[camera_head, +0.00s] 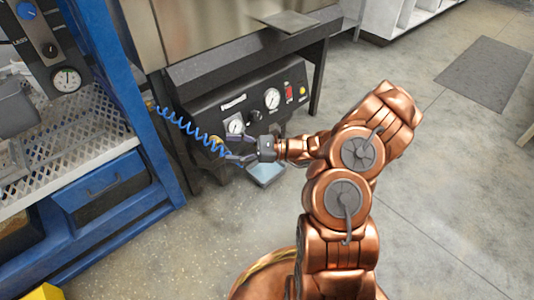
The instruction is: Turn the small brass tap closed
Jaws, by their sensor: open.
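A small brass-coloured piece, apparently the tap (215,143), shows at the right end of a coiled blue hose (186,128), in front of the machine's dark panel. It is tiny here, and I cannot make out its handle or which way it is turned. My gripper (227,148) points left, with its two fingers spread open and the tips close around or beside the brass piece. I cannot tell whether they touch it. The fingers partly cover that area.
The dark control panel (272,90) with gauges, a knob and buttons is just behind my gripper. A blue-framed rack (158,150) with a drawer (102,195) stands left. A light blue tray-like object (266,173) lies below my gripper. The floor at right is open, with a grey mat (487,72).

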